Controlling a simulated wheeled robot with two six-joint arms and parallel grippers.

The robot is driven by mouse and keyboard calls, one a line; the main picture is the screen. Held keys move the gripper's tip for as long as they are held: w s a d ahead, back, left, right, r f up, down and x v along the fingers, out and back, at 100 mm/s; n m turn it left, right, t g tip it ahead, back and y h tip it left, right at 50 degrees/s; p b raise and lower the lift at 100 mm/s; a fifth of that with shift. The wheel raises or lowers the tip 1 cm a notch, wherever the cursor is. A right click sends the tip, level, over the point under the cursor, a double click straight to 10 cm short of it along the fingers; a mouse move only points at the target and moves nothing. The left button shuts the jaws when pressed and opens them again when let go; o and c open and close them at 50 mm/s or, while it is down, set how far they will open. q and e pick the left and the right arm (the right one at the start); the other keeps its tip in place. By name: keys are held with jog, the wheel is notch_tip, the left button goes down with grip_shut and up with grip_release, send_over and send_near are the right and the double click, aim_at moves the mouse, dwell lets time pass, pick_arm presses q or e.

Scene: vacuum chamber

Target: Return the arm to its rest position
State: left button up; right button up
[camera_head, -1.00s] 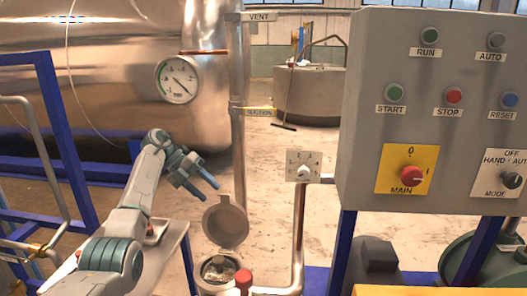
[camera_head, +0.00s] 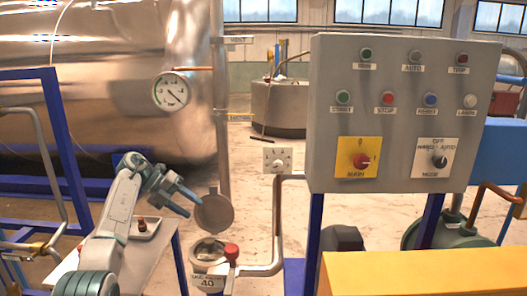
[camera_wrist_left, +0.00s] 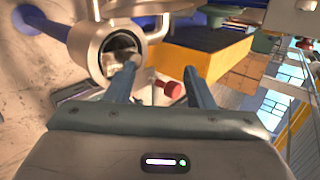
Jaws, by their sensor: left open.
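My left gripper (camera_head: 188,202) is at the left in the head view, on its grey-white arm. Its two blue fingers are apart and nothing is between them. It is up and to the left of the round pot (camera_head: 208,250), whose hinged lid (camera_head: 214,213) stands open. The fingers also show in the left wrist view (camera_wrist_left: 160,85), with the open pot (camera_wrist_left: 118,50) beyond them. My right gripper is in neither view.
A grey control panel (camera_head: 400,115) stands right of centre, above a yellow block (camera_head: 420,272). A red knob (camera_head: 231,253) is beside the pot. A tray (camera_head: 145,228) with a small brown bottle (camera_head: 142,224) is behind my left arm. The steel tank (camera_head: 100,90) fills the back left.

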pick_arm(q)
jog(key=w+d+f+n+t+h, duration=0.25)
jog(key=d+n+t+h, duration=0.2)
jog(key=t, duration=0.55)
jog(key=s+a+f+n+t+y, duration=0.3)
jog(key=s+a+f+n+y, duration=0.45)
jog(key=s+n+y, duration=0.5)
jog(key=s+a+f+n+t+y, duration=0.3)
jog(key=s+a+f+n+y, duration=0.55)
jog(key=n, duration=0.65)
jog(key=s+d+f+n+g+h, duration=0.1)
jog(key=s+d+f+g+h, duration=0.2)
jog(key=s, duration=0.8)
jog(key=s+d+f+n+g+h, duration=0.1)
jog(key=s+f+g, duration=0.2)
jog(key=s+g, duration=0.55)
jog(key=s+d+f+n+g+h, duration=0.1)
jog(key=s+d+f+g+h, duration=0.15)
jog(key=s, duration=1.05)
notch_tip(320, 180, down, 30)
jog(key=a, duration=0.2)
jog(key=s+a+f+n+g, duration=0.1)
jog(key=s+f, duration=1.8)
jog(key=f, duration=0.1)
jog(key=shift+a+g+y, duration=0.3)
jog(key=shift+s, duration=0.35)
jog(key=shift+c, duration=1.3)
